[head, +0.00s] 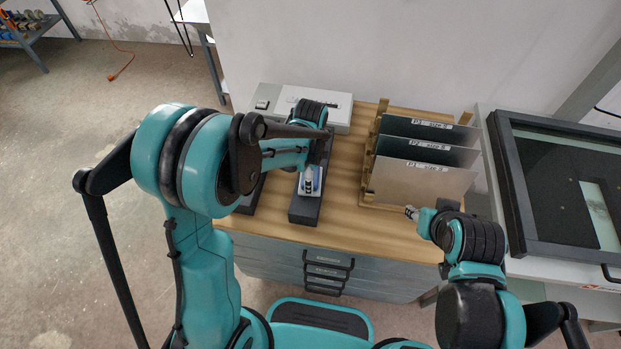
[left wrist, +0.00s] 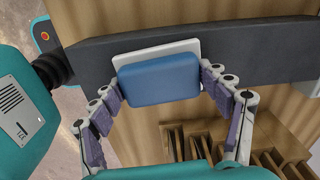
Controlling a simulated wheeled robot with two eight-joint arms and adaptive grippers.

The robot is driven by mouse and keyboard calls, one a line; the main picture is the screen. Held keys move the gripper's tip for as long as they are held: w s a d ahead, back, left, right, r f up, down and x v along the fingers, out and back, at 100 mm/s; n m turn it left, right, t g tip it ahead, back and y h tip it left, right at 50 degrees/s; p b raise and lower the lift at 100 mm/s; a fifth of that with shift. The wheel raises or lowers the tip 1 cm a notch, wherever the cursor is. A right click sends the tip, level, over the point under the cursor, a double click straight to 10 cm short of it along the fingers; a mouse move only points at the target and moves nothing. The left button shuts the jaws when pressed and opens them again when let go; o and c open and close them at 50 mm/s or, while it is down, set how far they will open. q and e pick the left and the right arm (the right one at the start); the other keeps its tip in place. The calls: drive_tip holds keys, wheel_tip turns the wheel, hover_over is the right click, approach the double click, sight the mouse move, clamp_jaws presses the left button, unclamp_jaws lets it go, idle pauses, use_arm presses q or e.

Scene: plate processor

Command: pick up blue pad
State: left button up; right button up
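The blue pad (left wrist: 160,79) is a rounded block lying against a white plate (left wrist: 190,47) on a long dark holder (left wrist: 255,50). My left gripper (left wrist: 160,84) has its two fingers spread, one beside each short side of the pad, with the tips very close to it. I cannot tell whether they touch. In the head view the left gripper (head: 309,184) is low over the dark holder (head: 304,211) and mostly covers the pad. My right gripper (head: 411,212) is by the front right of the wooden tabletop; its fingers are too small to read.
A wooden rack (head: 370,150) with upright labelled plates (head: 420,186) stands right of the holder. A grey box (head: 335,108) is at the back of the wooden tabletop (head: 270,225). A black-framed machine (head: 517,200) borders the right side.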

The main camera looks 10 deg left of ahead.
use_arm(q)
drive_tip(key=shift+s, duration=0.1)
drive_tip(key=c, duration=0.4)
drive_tip(key=shift+r, duration=0.4)
drive_tip(key=r+p, duration=0.1)
drive_tip(key=r, duration=0.1)
drive_tip(key=d+r+p, duration=0.1)
drive_tip(key=r, duration=0.1)
drive_tip(key=w+d+r, duration=0.1)
drive_tip(key=d+r, duration=0.1)
drive_tip(key=d, duration=0.1)
drive_tip(key=d+r+p, duration=0.1)
drive_tip(key=d+r, duration=0.1)
drive_tip(key=d, duration=0.2)
drive_tip(key=w+d+r+p, duration=0.1)
drive_tip(key=d+r, duration=0.1)
drive_tip(key=d, duration=0.1)
drive_tip(key=shift+w+d+r, duration=0.1)
drive_tip(key=shift+w+d, duration=0.15)
drive_tip(key=shift+w, duration=0.05)
